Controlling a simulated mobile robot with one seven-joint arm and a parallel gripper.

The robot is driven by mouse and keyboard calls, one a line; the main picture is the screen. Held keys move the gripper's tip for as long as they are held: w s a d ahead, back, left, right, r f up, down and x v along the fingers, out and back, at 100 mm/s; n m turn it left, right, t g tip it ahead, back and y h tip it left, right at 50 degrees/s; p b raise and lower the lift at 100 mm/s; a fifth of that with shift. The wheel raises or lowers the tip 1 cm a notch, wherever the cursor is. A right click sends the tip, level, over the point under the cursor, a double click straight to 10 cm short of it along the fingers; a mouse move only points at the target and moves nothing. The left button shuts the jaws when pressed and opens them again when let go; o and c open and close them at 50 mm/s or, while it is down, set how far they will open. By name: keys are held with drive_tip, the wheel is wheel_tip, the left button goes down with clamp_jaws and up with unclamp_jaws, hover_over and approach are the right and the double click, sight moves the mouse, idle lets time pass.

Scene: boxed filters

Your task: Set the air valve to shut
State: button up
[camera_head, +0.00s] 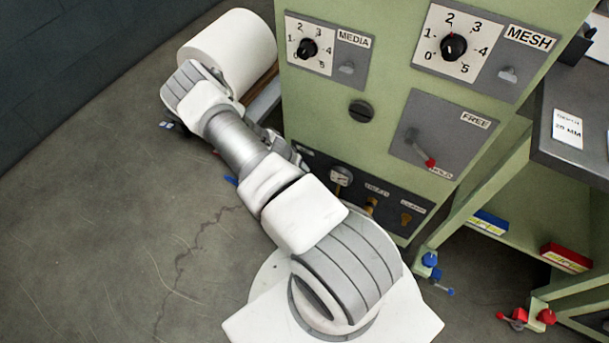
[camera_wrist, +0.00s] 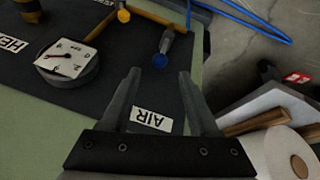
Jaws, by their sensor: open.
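In the wrist view the air valve's lever, with a blue ball end (camera_wrist: 160,61), stands on the dark panel (camera_wrist: 110,66) just beyond the fingertips. A white AIR label (camera_wrist: 152,119), upside down here, lies between the fingers. My gripper (camera_wrist: 159,74) is open and empty, its two fingers on either side of the label and short of the blue ball. I cannot tell the valve's set position.
A blue hose (camera_wrist: 240,20) lies beyond. A white roll (camera_wrist: 285,155) is at right. The green cabinet (camera_head: 385,60) carries dials; a side table (camera_head: 580,120) stands right.

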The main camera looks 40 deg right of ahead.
drive_tip(key=b+x, duration=0.2)
drive_tip(key=x, duration=0.6)
drive_tip(key=shift+f, duration=0.2)
clamp_jaws()
idle(1.1)
